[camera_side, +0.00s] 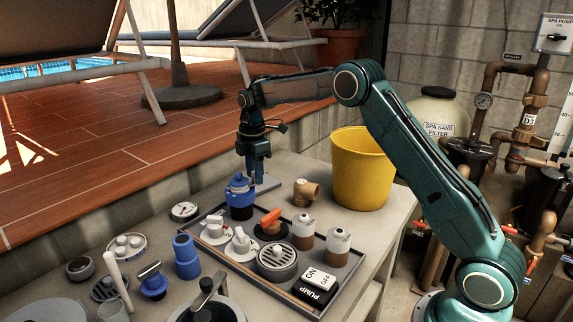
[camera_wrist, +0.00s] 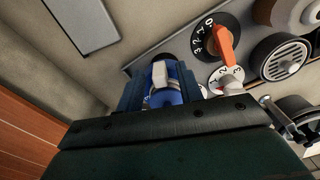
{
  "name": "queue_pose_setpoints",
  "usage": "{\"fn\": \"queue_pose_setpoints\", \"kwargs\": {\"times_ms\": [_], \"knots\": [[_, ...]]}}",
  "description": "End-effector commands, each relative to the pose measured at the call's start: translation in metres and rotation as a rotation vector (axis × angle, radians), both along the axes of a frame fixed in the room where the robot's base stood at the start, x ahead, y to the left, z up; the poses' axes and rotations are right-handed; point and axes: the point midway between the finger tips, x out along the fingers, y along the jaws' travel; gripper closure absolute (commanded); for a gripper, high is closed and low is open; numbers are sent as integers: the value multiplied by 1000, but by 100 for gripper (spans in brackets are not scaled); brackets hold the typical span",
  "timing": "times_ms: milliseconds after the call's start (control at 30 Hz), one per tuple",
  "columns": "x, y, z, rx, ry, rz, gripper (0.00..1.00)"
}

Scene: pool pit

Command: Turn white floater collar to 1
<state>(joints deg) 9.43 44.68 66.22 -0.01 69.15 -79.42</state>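Two white dials with white knobs stand on the tray in the side view, a left one (camera_side: 215,228) and a right one (camera_side: 241,243). In the wrist view one white dial (camera_wrist: 228,78) with small numbers shows to the right of my gripper, partly hidden; I cannot tell its setting. A blue floater-like piece (camera_side: 240,198) stands at the tray's far left corner. My gripper (camera_side: 250,178) points down right at its top. In the wrist view the fingers stand apart, with a blue and pale grey part (camera_wrist: 168,82) between them. Whether they touch it is unclear.
The tray (camera_side: 347,268) also holds a black dial with an orange knob (camera_wrist: 222,42), a round grille (camera_side: 277,258), two brown-and-white bottles and an ON/OFF switch (camera_side: 316,283). Loose parts crowd the left front.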

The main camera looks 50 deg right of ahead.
Motion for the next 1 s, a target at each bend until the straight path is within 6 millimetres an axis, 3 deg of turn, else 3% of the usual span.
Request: {"fn": "queue_pose_setpoints", "kwargs": {"times_ms": [267,800,1000], "knots": [[0,0,27,0,-4,0,64],[0,0,111,0,-4,0,64],[1,0,127,-1,-3,0,64]]}}
